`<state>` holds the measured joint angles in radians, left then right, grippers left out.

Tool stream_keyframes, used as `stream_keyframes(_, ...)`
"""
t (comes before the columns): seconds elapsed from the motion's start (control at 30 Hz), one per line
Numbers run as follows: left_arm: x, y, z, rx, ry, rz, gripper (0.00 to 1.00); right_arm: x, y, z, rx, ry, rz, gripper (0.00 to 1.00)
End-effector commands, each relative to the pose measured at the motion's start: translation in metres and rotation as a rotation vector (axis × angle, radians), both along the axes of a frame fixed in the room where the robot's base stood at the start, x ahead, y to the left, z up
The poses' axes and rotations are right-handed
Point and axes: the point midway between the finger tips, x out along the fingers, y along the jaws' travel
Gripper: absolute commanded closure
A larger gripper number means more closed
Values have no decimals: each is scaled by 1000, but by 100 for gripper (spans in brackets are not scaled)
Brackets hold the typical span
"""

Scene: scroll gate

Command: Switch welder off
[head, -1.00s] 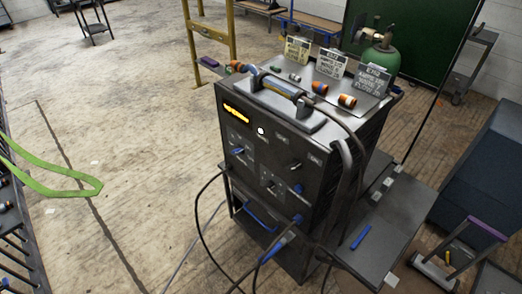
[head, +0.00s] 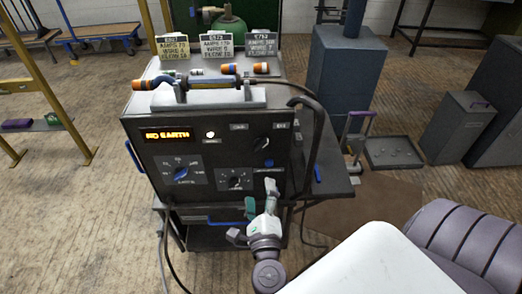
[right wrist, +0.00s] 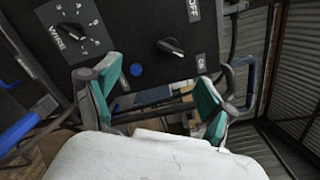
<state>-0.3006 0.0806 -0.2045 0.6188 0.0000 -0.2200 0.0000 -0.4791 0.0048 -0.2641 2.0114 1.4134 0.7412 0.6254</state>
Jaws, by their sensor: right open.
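The welder (head: 215,155) is a dark box with dials on its front, and its orange display (head: 166,134) is lit and reads "NO EARTH". Its black switch knob (head: 262,143) sits at the upper right of the front panel. In the right wrist view the knob (right wrist: 170,47) lies between an OFF label (right wrist: 193,10) and an ON label (right wrist: 202,62), and its pointer seems turned toward ON. My right gripper (head: 261,208) is open and empty, in front of the panel's lower right, below the knob. It also shows in the right wrist view (right wrist: 160,78), with teal finger pads apart. My left gripper is out of view.
Cables hang at the welder's left, and a thick hose (head: 317,140) runs down its right side. A torch handle (head: 212,84) lies on top, with label cards behind. A side shelf (head: 338,184) juts out right. Open floor (head: 70,220) lies to the left.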

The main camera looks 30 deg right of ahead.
Motion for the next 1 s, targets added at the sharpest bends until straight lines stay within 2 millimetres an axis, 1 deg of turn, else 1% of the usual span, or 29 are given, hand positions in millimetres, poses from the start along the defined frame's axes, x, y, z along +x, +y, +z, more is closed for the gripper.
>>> stream_keyframes(0.03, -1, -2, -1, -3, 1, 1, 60, -3, -4, 8, 52, -27, -24, 17)
stream_keyframes(0.1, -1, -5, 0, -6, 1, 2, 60, -4, -9, 15, 95, -47, -44, 17)
stream_keyframes(0.17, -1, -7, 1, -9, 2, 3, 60, -1, -12, 17, 111, -55, -50, 17)
stream_keyframes(0.23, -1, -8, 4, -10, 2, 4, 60, 5, -17, 19, 113, -57, -52, 17)
stream_keyframes(0.37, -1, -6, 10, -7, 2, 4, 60, 25, -29, 20, 110, -57, -52, 17)
stream_keyframes(0.5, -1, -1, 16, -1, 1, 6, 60, 52, -45, 20, 107, -56, -50, 17)
stream_keyframes(0.7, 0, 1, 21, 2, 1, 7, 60, 86, -66, 19, 107, -54, -50, 17)
stream_keyframes(0.83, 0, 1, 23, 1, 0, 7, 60, 101, -74, 18, 108, -54, -48, 17)
stream_keyframes(1.0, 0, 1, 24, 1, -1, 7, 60, 111, -81, 17, 107, -53, -49, 17)
